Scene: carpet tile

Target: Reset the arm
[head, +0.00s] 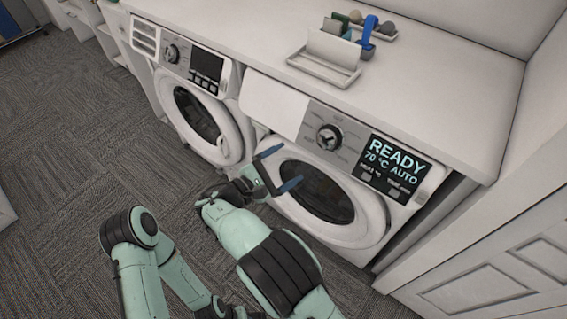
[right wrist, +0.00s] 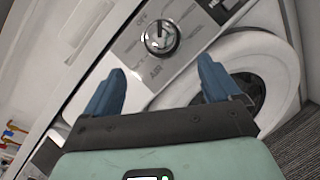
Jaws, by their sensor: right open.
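My right gripper (head: 280,168) is open and empty, its two blue fingers apart in front of the right-hand machine (head: 285,122). The right wrist view also shows the open gripper (right wrist: 160,72), with no object between its fingers. The machine's round control knob (head: 329,137) is beyond the fingers, and it shows in the right wrist view (right wrist: 160,38) clear of them. The machine's round door (head: 318,190) is shut, and its display (head: 395,165) reads "READY 70 °C AUTO". My left arm is folded low at the left, and its fingers do not show.
A second front-loading machine (head: 192,105) stands to the left, door shut. The white counter (head: 440,98) above holds a white holder (head: 328,58) and a tray (head: 380,32) with small coloured items. A panelled cabinet (head: 500,270) closes off the right. Grey carpet (head: 60,150) is clear at left.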

